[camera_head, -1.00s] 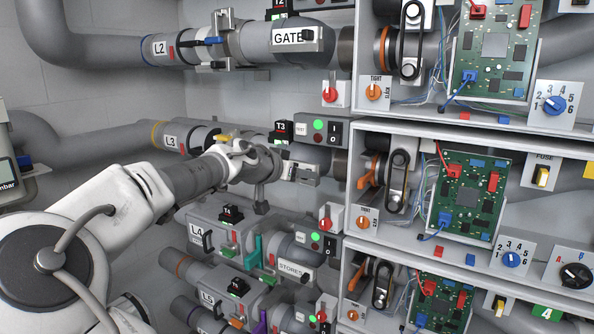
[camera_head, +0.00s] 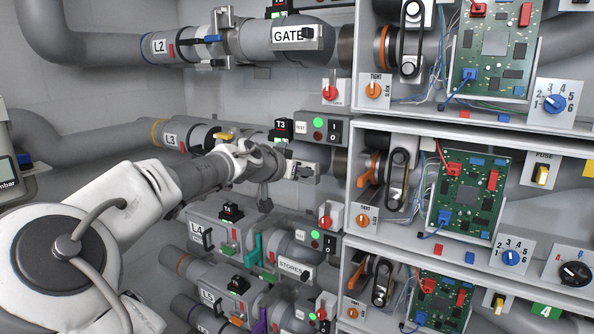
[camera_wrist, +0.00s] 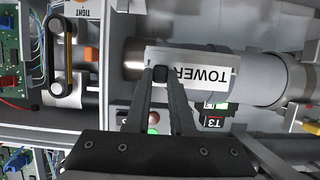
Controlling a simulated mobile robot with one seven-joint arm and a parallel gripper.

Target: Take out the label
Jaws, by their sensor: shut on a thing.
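A white label (camera_wrist: 205,76) reading TOWER sits across the grey pipe in the wrist view, upside down there. In the head view the label (camera_head: 306,174) is small and partly covered, on the L3 line. My gripper (camera_wrist: 161,75) is shut on the small black knob at one end of the label. In the head view my gripper (camera_head: 290,167) reaches the label from the left. The fingers hide part of the label's lower edge. I cannot tell whether the label is fully seated in its holder.
The T3 tag (camera_head: 282,131) and a switch box with a green light (camera_head: 318,137) stand close above the gripper. An open cabinet (camera_head: 352,190) with circuit boards is to the right. The L4 line (camera_head: 225,240) runs below. The GATE label (camera_head: 290,36) is above.

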